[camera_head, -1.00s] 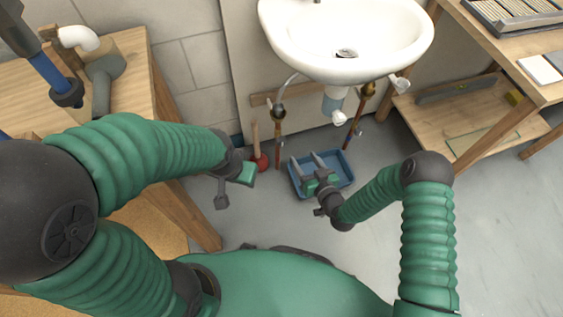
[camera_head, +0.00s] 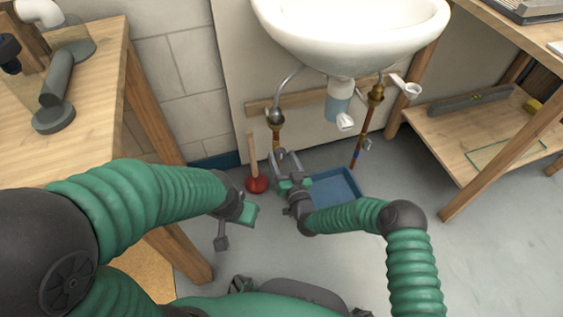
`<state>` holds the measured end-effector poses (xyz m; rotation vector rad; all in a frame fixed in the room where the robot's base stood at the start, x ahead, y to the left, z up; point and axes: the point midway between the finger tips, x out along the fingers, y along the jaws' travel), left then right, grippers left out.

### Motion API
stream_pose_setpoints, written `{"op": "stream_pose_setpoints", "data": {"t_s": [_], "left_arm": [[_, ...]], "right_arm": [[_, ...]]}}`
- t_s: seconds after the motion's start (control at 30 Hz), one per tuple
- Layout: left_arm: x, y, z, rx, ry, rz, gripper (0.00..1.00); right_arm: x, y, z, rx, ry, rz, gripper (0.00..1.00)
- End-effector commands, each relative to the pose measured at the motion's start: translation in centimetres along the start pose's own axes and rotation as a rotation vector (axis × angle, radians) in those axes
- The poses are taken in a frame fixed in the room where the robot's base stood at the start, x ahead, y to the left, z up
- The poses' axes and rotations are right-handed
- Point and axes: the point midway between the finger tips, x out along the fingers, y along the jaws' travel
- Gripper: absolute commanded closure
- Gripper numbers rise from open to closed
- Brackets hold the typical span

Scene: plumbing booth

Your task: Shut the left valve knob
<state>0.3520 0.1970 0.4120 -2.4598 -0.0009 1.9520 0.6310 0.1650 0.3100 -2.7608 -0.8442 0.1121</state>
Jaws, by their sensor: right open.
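The left pipe's valve fitting (camera_head: 275,119) is brass and grey, below the sink, with a grey hose rising from it. I cannot make out its knob clearly. My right gripper (camera_head: 285,158) is open and empty, its fingers pointing up just below this fitting, in front of the lower left pipe. It hides part of that pipe, and I cannot tell whether it touches it. My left gripper (camera_head: 236,217) hangs further left and lower, away from the pipes; its jaws are seen too poorly to judge.
The sink (camera_head: 350,35) overhangs the pipes. The right pipe (camera_head: 369,120) stands beside the drain trap (camera_head: 338,105). A red plunger (camera_head: 257,184) and a blue tray (camera_head: 343,187) are on the floor near my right gripper. A wooden bench (camera_head: 95,110) stands left, a shelf (camera_head: 440,135) right.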

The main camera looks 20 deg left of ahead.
Motion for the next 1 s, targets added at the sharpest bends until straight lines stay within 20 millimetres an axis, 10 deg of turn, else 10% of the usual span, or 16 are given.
{"op": "stream_pose_setpoints", "data": {"t_s": [0.4, 0.83, 1.0], "left_arm": [[1.0, 0.0, 0.2, 0.000, 0.000, 0.000, 0.64], [1.0, 0.0, 0.2, 0.000, 0.000, 0.000, 0.64], [1.0, 0.0, 0.2, 0.000, 0.000, 0.000, 0.64]], "right_arm": [[1.7, -0.1, -0.1, 0.000, 0.000, -0.001, 0.41], [1.7, 0.0, -0.1, 0.000, -0.001, 0.000, 0.97], [1.7, 0.0, 0.0, 0.003, -0.001, 0.000, 1.00]]}}
